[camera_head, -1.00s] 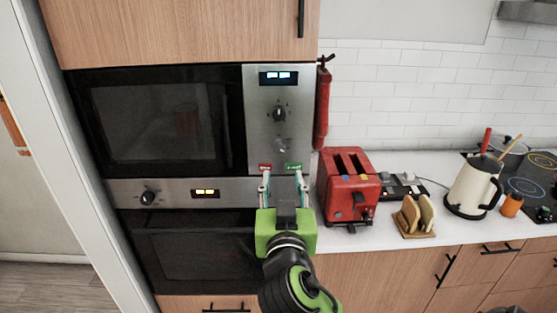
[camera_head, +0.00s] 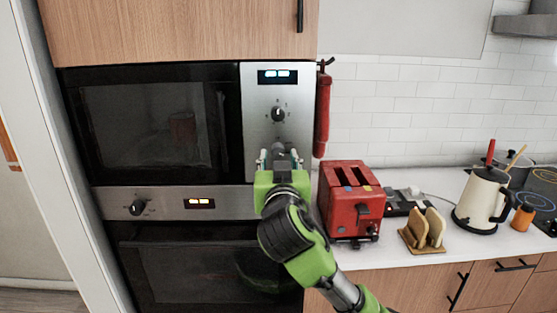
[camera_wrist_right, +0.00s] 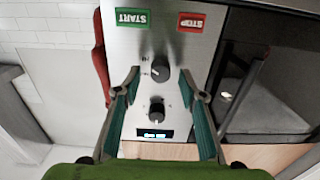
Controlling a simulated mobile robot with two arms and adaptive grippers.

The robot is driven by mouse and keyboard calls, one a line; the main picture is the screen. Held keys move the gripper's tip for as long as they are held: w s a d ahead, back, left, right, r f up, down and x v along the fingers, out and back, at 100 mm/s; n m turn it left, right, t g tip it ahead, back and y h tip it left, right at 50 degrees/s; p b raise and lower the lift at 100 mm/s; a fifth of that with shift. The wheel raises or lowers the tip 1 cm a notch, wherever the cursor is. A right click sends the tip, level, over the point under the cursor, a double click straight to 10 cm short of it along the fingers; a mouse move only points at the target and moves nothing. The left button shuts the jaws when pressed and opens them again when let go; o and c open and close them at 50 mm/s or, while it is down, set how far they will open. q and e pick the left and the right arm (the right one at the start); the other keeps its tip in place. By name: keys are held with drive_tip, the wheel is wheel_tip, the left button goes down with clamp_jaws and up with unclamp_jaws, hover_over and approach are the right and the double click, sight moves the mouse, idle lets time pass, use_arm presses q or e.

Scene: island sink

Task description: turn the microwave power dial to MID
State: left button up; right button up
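The microwave (camera_head: 160,125) has a steel control panel at its right side. The panel's upper dial (camera_head: 278,114) sits below a lit display (camera_head: 277,76). In the right wrist view the picture is upside down and shows the upper dial (camera_wrist_right: 156,112) and the lower dial (camera_wrist_right: 160,73). In the head view the lower dial is hidden behind my right gripper (camera_head: 279,156). My right gripper is open in front of the lower panel, and in the wrist view its fingertips (camera_wrist_right: 160,76) appear either side of the lower dial. Contact cannot be told. My left gripper is not in view.
The START button (camera_wrist_right: 132,18) and STOP button (camera_wrist_right: 192,22) lie close by on the panel. A red object (camera_head: 322,110) hangs right of the microwave. A red toaster (camera_head: 350,205) stands on the counter below. An oven dial (camera_head: 137,208) is lower left.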

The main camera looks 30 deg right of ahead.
drive_tip(key=shift+x, duration=0.95)
drive_tip(key=shift+c, duration=0.5)
clamp_jaws()
